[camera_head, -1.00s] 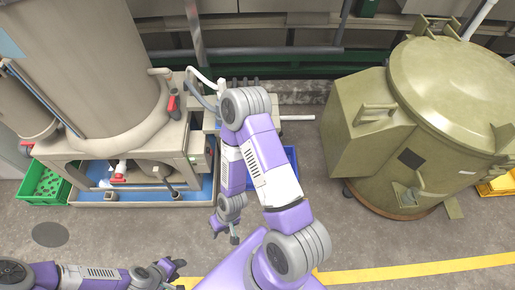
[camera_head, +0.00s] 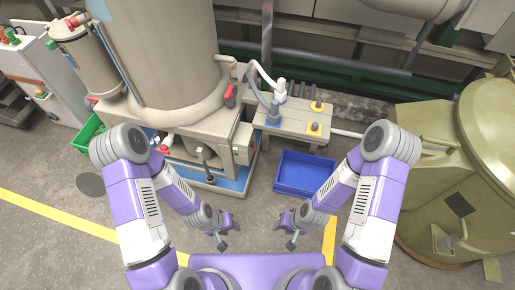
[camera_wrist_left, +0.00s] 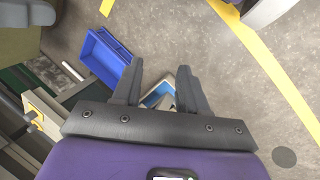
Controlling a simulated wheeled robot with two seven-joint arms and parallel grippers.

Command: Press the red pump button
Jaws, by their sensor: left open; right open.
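No button can be made out for certain as the red pump button. A small control box (camera_head: 242,143) with a green mark is on the right side of the pump unit (camera_head: 200,125); its details are too small to read. Red handles show on the unit, one (camera_head: 230,95) at its upper right and one (camera_head: 163,149) low at the front. My left gripper (camera_head: 226,234) is open and empty, above the floor in front of the unit. Its spread fingers show in the left wrist view (camera_wrist_left: 160,92). My right gripper (camera_head: 287,233) is open and empty, to its right.
A blue bin (camera_head: 304,174) sits on the floor beyond my right gripper, below a small bench (camera_head: 293,121) with yellow fittings. An olive barrel (camera_head: 425,180) stands at right. A white cabinet (camera_head: 45,75) with coloured knobs stands at far left. The floor around my grippers is clear.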

